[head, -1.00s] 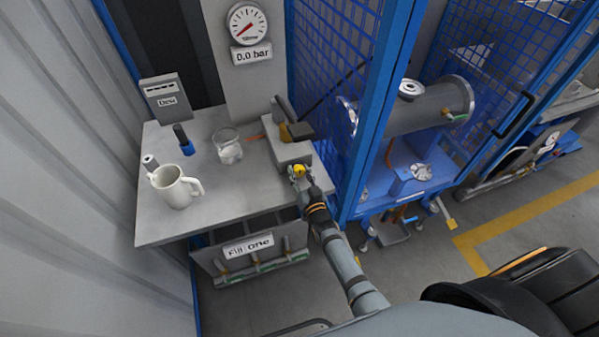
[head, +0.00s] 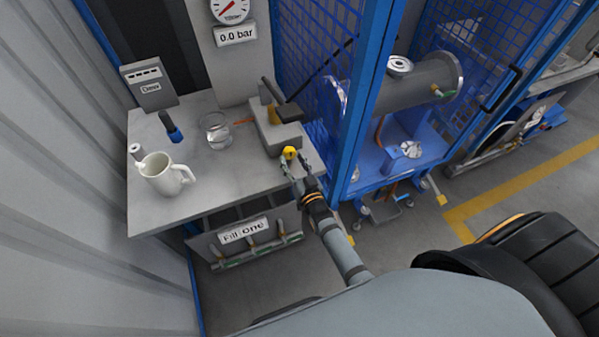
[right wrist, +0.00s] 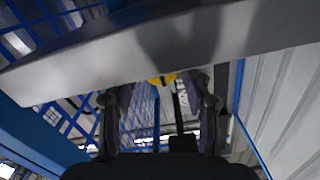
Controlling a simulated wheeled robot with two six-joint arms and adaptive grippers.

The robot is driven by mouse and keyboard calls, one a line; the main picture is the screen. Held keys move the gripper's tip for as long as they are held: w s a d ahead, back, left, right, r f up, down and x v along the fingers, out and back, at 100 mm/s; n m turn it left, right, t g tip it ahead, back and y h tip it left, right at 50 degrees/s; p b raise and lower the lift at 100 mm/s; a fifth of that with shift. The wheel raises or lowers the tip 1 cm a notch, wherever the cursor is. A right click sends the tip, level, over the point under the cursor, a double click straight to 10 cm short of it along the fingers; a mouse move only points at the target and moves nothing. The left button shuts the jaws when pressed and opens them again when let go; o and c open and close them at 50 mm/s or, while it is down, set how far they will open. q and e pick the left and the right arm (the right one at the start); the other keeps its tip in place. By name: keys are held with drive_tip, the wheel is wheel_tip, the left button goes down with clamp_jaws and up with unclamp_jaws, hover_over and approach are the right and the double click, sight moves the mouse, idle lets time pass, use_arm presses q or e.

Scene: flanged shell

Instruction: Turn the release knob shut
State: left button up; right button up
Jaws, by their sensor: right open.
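The release knob (head: 289,153) is a small yellow knob at the front of the grey block (head: 272,133) on the bench. My right gripper (head: 293,169) is open just in front of it, with its fingers spread toward the knob's two sides. In the right wrist view, part of the yellow knob (right wrist: 162,80) shows between the fingertips of the gripper (right wrist: 160,90), partly hidden behind a grey edge. I cannot tell whether a finger touches it. My left gripper is not in view.
The grey bench (head: 220,175) carries a white mug (head: 162,175), a glass (head: 216,132) and a blue-black tool (head: 171,126). The gauge (head: 230,9) has a "0.0 bar" label (head: 236,35). A blue mesh cage (head: 365,110) stands close on the right.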

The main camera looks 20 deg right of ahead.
drive_tip(key=s, duration=0.9)
drive_tip(key=shift+d, duration=0.15)
drive_tip(key=s+d+f+n+g, duration=0.1)
drive_tip(key=s+f+g, duration=0.35)
drive_tip(key=f, duration=0.65)
drive_tip(key=s+d+f+n+g, duration=0.1)
drive_tip(key=s+d+f+g, duration=0.15)
drive_tip(key=s+f, duration=0.65)
drive_tip(key=s+d+f+g, duration=0.3)
drive_tip(key=s+f+g, duration=0.2)
drive_tip(key=s+f, duration=0.4)
drive_tip(key=s+d+f+n+g+h, duration=0.1)
drive_tip(key=s+d+f+g, duration=0.3)
drive_tip(key=s+f, duration=0.5)
drive_tip(key=s, duration=0.5)
drive_tip(key=shift+f+g, duration=0.25)
drive_tip(key=shift+g, duration=0.15)
